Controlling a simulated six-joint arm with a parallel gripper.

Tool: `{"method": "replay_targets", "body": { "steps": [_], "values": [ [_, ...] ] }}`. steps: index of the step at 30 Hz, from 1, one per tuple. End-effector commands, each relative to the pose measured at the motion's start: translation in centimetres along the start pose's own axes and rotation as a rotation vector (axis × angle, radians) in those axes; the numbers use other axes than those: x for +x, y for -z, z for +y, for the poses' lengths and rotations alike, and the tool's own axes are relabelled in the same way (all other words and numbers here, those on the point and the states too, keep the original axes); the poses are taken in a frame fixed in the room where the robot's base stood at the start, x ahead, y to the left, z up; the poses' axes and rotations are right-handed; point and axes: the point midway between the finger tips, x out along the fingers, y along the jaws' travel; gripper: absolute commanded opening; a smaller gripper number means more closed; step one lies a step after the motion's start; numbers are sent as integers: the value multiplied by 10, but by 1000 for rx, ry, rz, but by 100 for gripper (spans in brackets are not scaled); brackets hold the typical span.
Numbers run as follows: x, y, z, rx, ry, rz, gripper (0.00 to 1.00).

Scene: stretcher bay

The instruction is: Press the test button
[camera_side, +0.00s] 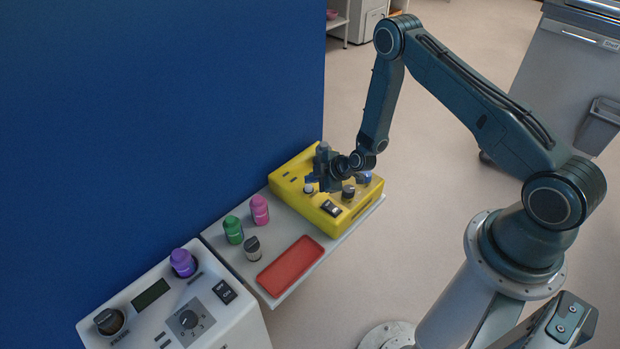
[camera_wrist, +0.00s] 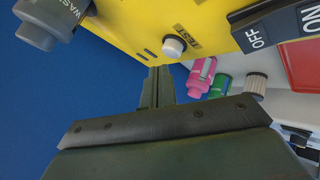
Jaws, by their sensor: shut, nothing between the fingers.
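The test button (camera_wrist: 173,46) is a small white round knob beside a "TEST" label on the yellow unit (camera_wrist: 125,25). In the side view the yellow unit (camera_side: 318,216) sits on the grey shelf, and the button (camera_side: 308,188) shows as a pale spot just below my gripper (camera_side: 312,180). In the wrist view my gripper (camera_wrist: 160,72) is shut and empty, its tips just below the button in the picture. They look apart from it; the exact gap cannot be told. The button does not look covered by the fingers.
An OFF/ON rocker switch (camera_side: 331,208) and a dark knob (camera_side: 348,191) sit near the button. A grey "WASH" part (camera_wrist: 48,22) is at upper left. Pink (camera_side: 260,211) and green (camera_side: 233,231) bottles and a red tray (camera_side: 290,266) share the shelf. A blue wall (camera_side: 150,100) stands behind.

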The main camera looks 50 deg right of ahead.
Motion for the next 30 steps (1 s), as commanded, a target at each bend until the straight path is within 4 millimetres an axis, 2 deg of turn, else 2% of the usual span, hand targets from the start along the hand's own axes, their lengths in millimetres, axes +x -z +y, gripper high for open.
{"method": "replay_targets", "body": {
  "steps": [30],
  "values": [
    [5, -4, -4, 0, 0, 0, 0]
  ]
}}
